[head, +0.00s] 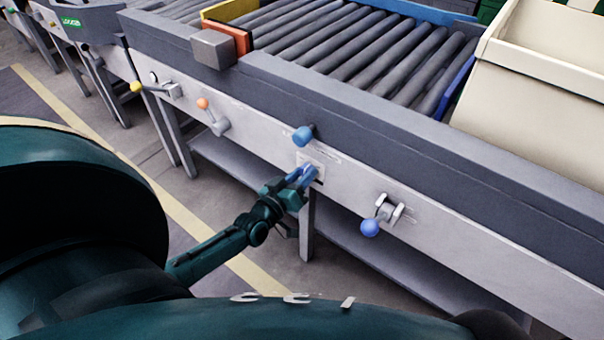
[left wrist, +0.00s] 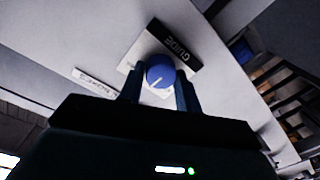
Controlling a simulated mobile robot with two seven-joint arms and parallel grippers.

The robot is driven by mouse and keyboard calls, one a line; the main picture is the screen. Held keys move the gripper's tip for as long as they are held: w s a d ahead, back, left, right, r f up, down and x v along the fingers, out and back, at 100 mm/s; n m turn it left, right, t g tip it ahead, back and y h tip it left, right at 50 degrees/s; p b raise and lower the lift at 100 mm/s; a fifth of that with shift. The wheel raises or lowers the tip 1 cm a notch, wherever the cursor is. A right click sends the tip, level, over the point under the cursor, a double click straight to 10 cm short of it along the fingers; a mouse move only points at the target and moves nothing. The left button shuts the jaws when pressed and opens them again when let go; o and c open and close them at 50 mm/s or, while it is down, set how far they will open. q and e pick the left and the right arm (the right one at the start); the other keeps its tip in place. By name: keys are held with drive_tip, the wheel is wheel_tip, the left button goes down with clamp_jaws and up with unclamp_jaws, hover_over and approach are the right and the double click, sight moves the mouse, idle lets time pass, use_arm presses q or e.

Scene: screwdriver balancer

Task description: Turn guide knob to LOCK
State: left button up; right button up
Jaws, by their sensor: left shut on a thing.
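The guide knob (left wrist: 160,72) is a round blue knob with a short white pointer line. In the left wrist view it sits on a light plate beside a dark label reading GUIDE (left wrist: 174,44). My left gripper (left wrist: 158,92) has one finger on each side of the knob and is shut on it. In the head view my left gripper (head: 303,178) reaches the pale front panel of the conveyor, and its fingers largely cover the knob. I cannot read any LOCK marking at the knob. My right gripper is not in view.
A blue ball handle (head: 303,136) sticks out just above my left gripper. A lever with a blue ball (head: 370,227) is to the right. An orange-tipped lever (head: 203,103) and a yellow-tipped lever (head: 136,87) are to the left. A cream bin (head: 540,85) stands at the upper right.

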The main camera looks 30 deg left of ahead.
use_arm(q)
drive_tip(key=n, duration=0.2)
drive_tip(key=shift+n, duration=0.4)
drive_tip(key=n+b, duration=0.1)
drive_tip(key=n, duration=0.5)
drive_tip(key=shift+a+f+n+h, duration=0.1)
drive_tip(key=shift+n+h, duration=0.2)
drive_tip(key=shift+n, duration=0.1)
drive_tip(key=shift+b, duration=0.3)
drive_tip(key=o, duration=0.8)
drive_tip(key=shift+o, duration=0.8)
drive_tip(key=shift+s, duration=0.1)
